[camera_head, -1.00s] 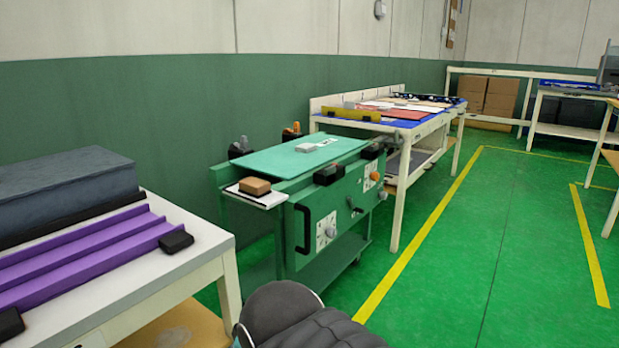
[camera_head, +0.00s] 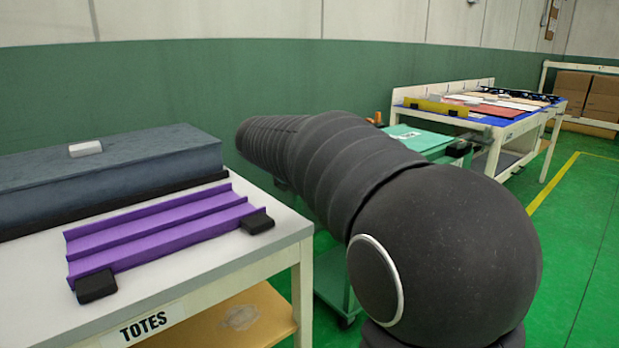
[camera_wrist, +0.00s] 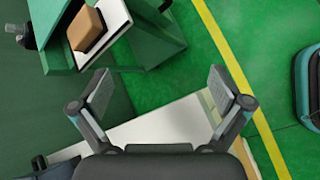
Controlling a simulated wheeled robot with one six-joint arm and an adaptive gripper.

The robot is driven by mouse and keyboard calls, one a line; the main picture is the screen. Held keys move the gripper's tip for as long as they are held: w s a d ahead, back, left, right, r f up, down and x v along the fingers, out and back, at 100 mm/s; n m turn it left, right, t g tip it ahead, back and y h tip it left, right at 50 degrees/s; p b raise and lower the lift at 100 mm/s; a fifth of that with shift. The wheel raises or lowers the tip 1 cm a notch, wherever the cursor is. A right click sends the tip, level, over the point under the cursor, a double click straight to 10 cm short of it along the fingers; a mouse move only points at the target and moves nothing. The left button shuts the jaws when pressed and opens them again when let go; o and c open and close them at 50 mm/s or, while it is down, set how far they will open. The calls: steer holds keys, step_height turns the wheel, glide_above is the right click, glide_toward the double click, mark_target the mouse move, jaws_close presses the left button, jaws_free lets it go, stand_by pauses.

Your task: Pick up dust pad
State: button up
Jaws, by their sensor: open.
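My gripper (camera_wrist: 160,88) is open and empty in the wrist view, its two fingers spread wide above the floor. A tan-brown block (camera_wrist: 87,29) lies on a white side shelf (camera_wrist: 116,18) of the green cart, ahead and to the left of the fingers, not touching them. I cannot tell for sure whether this block is the dust pad. In the head view my arm hides the block and most of the cart. A small pale block (camera_head: 85,148) lies on the dark grey box at the left.
A light table (camera_head: 190,290) labelled TOTES holds the dark grey box (camera_head: 120,185) and a purple ridged tray (camera_head: 160,225). The green cart (camera_head: 425,140) stands behind my arm. A table with coloured items (camera_head: 500,135) is beyond. Green floor at the right is clear.

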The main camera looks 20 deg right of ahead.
steer(key=w+n+h, duration=0.4)
steer(key=w+n, duration=0.3)
steer(key=w, duration=0.9)
steer(key=x, duration=0.9)
steer(key=r+x, duration=0.1)
steer(key=x, duration=0.4)
steer(key=shift+d+f, duration=0.1)
steer(key=shift+d, duration=0.4)
steer(key=shift+c, duration=0.3)
steer(key=c, duration=0.8)
